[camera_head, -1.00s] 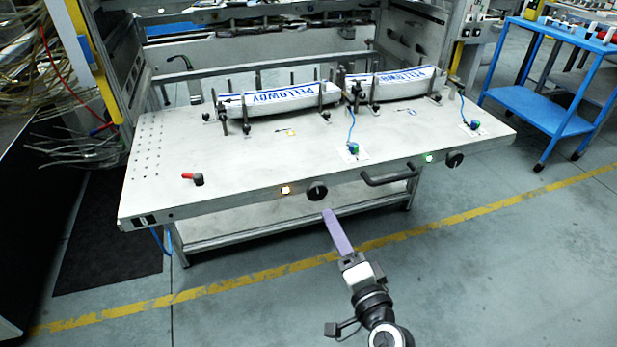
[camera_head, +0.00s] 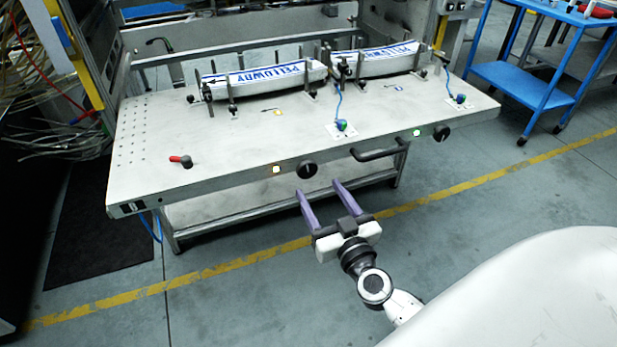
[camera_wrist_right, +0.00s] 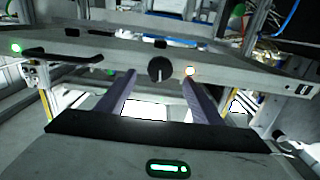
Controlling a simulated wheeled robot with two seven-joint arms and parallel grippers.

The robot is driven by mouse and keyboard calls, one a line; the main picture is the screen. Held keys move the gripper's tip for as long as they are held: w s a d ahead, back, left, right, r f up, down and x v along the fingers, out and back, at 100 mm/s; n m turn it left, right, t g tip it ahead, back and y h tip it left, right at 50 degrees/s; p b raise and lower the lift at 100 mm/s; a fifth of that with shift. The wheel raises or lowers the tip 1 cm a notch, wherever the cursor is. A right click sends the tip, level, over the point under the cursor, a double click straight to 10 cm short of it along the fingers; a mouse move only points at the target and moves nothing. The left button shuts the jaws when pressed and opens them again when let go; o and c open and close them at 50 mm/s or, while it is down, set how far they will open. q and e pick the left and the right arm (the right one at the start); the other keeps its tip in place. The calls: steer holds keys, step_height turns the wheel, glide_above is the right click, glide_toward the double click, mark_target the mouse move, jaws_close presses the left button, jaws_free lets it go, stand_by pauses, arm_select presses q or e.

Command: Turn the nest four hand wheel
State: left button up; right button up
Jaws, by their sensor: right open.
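A black round hand wheel (camera_head: 307,170) with a pale line on its face sits on the front edge of the metal table, beside an amber lamp (camera_head: 276,169). A second black hand wheel (camera_head: 443,133) is further right, beside a green lamp (camera_head: 417,133). I cannot read which wheel is nest four. My right gripper (camera_head: 319,187) is open and empty, in front of and slightly below the amber-lamp wheel, apart from it. In the right wrist view that wheel (camera_wrist_right: 161,69) appears between the two purple fingers, beyond their tips. My left gripper is not in view.
A black bar handle (camera_head: 380,150) juts from the table front between the wheels. Two printed white packs (camera_head: 265,80) lie between posts on the table (camera_head: 230,135). A red-tipped black lever (camera_head: 181,161) lies at left. A blue cart (camera_head: 520,85) stands right. The floor in front is clear.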

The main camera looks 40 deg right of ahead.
mark_target(307, 172)
steer(key=x, duration=0.6)
steer(key=shift+w+b, duration=0.15)
steer(key=shift+b, duration=0.15)
steer(key=shift+c, duration=0.4)
steer(key=c, duration=1)
steer(key=shift+m, duration=0.4)
steer(key=m+p, duration=0.1)
steer(key=m, duration=0.2)
steer(key=shift+a+m+p, duration=0.1)
steer(key=shift+m+p, duration=0.2)
steer(key=shift+p, duration=0.05)
steer(key=m, duration=1.3)
steer(key=shift+r, duration=0.1)
